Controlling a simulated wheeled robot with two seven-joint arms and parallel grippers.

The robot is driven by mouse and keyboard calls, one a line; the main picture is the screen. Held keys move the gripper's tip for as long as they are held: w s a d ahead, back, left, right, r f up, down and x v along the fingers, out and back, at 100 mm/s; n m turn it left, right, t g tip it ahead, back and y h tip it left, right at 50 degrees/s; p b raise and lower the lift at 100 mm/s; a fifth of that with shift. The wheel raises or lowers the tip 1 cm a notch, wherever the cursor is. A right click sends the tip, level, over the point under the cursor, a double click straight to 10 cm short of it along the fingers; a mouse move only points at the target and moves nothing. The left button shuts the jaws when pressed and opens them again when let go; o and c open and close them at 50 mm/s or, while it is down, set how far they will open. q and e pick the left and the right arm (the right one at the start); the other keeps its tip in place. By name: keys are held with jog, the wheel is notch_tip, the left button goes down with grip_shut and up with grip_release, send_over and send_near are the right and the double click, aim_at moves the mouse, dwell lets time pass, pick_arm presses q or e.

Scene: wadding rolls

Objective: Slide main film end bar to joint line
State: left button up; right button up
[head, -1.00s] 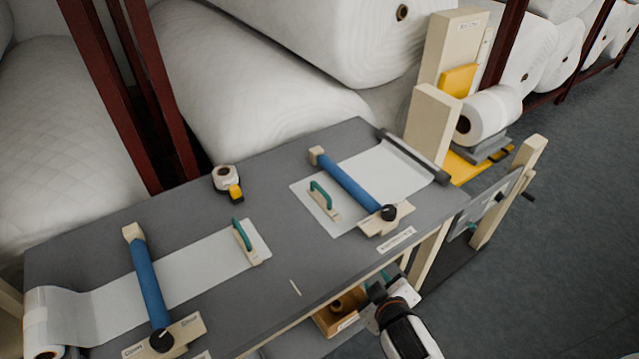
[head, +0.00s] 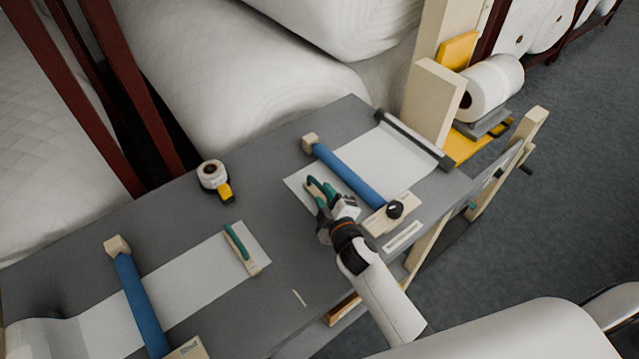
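One film sheet (head: 195,274) runs along the left of the grey table, ending at a pale end bar with a green handle (head: 241,246). A second sheet (head: 370,160) lies at the right; its end bar's green handle (head: 313,187) is partly hidden by my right gripper (head: 325,200). My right gripper is at this handle, coming from the front; whether its fingers are closed on it I cannot tell. A short pale line (head: 299,298) marks the table near the front edge between the sheets. My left gripper is out of view.
Blue rollers (head: 141,304) and (head: 350,177) cross the two sheets. A tape roll with a yellow part (head: 214,178) stands at the back edge. A black knob (head: 395,209) is right of my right gripper. The table between the sheets is clear.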

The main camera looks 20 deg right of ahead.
aim_at(322, 191)
jog(key=x, duration=0.4)
jog(key=shift+w, duration=0.15)
jog(key=shift+w+f, duration=0.1)
jog(key=shift+w, duration=0.05)
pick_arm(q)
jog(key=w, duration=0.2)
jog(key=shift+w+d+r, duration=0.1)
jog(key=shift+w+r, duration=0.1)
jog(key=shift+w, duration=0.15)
pick_arm(e)
grip_shut()
